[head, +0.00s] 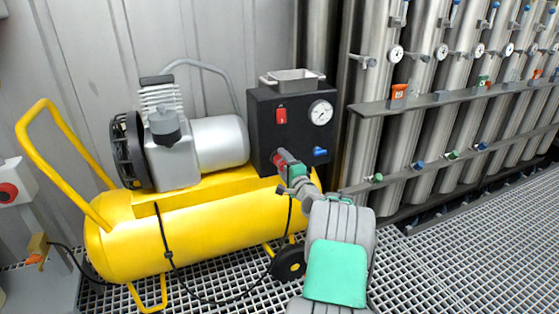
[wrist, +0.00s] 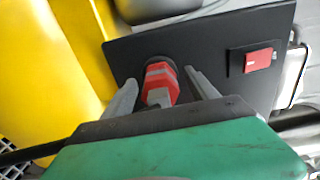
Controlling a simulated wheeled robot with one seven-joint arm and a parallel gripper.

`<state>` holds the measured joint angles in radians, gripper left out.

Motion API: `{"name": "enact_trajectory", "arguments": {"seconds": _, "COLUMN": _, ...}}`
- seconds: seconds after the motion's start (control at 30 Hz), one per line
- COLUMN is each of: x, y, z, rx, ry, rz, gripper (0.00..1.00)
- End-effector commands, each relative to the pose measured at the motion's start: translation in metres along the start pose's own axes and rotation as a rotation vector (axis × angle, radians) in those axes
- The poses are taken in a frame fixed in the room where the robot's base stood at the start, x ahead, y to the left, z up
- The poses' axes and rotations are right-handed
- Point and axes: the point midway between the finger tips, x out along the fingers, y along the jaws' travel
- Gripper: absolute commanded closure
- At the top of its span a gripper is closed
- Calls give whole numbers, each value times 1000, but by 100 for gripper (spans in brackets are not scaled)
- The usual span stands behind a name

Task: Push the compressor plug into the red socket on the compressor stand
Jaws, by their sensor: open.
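The black panel box (head: 262,108) stands at the right end of the yellow compressor (head: 190,225). The red socket (wrist: 157,68) sits on its face and also shows in the head view (head: 276,160). A red and grey plug body (wrist: 160,94) lies in line with the socket and appears to meet it; I cannot tell how deep it sits. My gripper (wrist: 161,80) is open, with one finger on either side of the red parts and gaps visible. In the head view, my gripper (head: 287,168) partly hides the plug.
A black cable (head: 215,301) loops over the grating below the tank. The panel carries a red switch (head: 281,116), a gauge (head: 320,112) and a blue valve (head: 320,152). Steel vessels (head: 375,60) with a rail stand at right. Open grating (head: 460,250) lies at front right.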

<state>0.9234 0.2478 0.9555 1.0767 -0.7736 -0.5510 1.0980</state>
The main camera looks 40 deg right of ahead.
Motion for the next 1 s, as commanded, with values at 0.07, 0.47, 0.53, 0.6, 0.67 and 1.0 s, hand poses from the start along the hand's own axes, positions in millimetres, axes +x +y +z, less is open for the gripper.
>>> {"name": "enact_trajectory", "arguments": {"seconds": 0.07, "x": 0, "y": 0, "z": 0, "rx": 0, "ry": 0, "rz": 0, "gripper": 33}}
{"name": "enact_trajectory", "arguments": {"seconds": 0.47, "x": 0, "y": 1, "z": 0, "rx": 1, "ry": 0, "rz": 1, "gripper": 33}}
{"name": "enact_trajectory", "arguments": {"seconds": 0.53, "x": 0, "y": 0, "z": 0, "rx": 0, "ry": 0, "rz": 1, "gripper": 35}}
{"name": "enact_trajectory", "arguments": {"seconds": 0.6, "x": 0, "y": 0, "z": 0, "rx": 0, "ry": 0, "rz": 0, "gripper": 41}}
{"name": "enact_trajectory", "arguments": {"seconds": 0.67, "x": 0, "y": 0, "z": 0, "rx": 0, "ry": 0, "rz": 0, "gripper": 46}}
{"name": "enact_trajectory", "arguments": {"seconds": 1.0, "x": 0, "y": 0, "z": 0, "rx": 0, "ry": 0, "rz": 0, "gripper": 74}}
